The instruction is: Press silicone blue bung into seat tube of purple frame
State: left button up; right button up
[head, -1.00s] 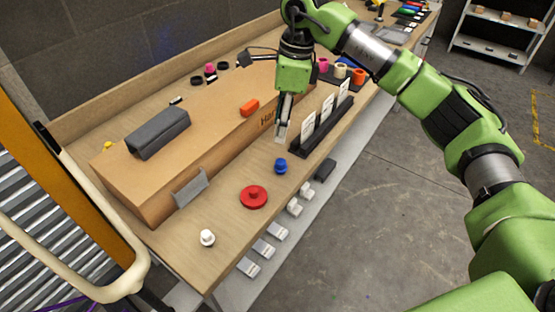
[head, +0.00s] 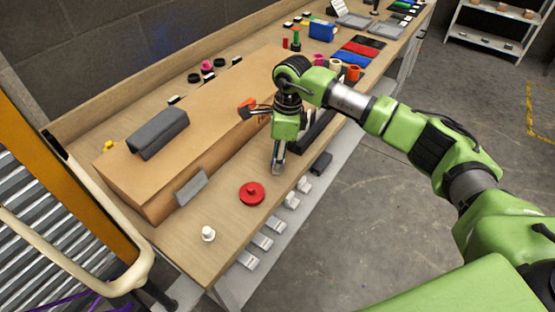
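My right gripper (head: 277,167) points down at the workbench, with its fingertips low over the spot where the blue bung stood. The blue bung is hidden behind the fingers, so I cannot tell whether they touch or hold it. The finger gap is not clear from this angle. Thin purple lines (head: 65,304) show at the bottom left edge; I cannot tell whether they belong to the purple frame. No seat tube is recognisable. My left gripper is out of view.
A red disc-shaped plug (head: 252,193) and a white plug (head: 208,234) stand on the bench near the gripper. A long cardboard box (head: 150,185) lies behind, with a dark grey block (head: 158,134) on it. A dark slotted rack (head: 318,130) stands right beside the gripper.

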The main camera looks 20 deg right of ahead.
jog(key=shift+a+f, duration=0.1)
jog(key=shift+f, duration=0.35)
jog(key=shift+c, duration=0.5)
jog(key=c, duration=0.7)
jog(key=shift+r, duration=0.1)
jog(key=shift+c, duration=0.2)
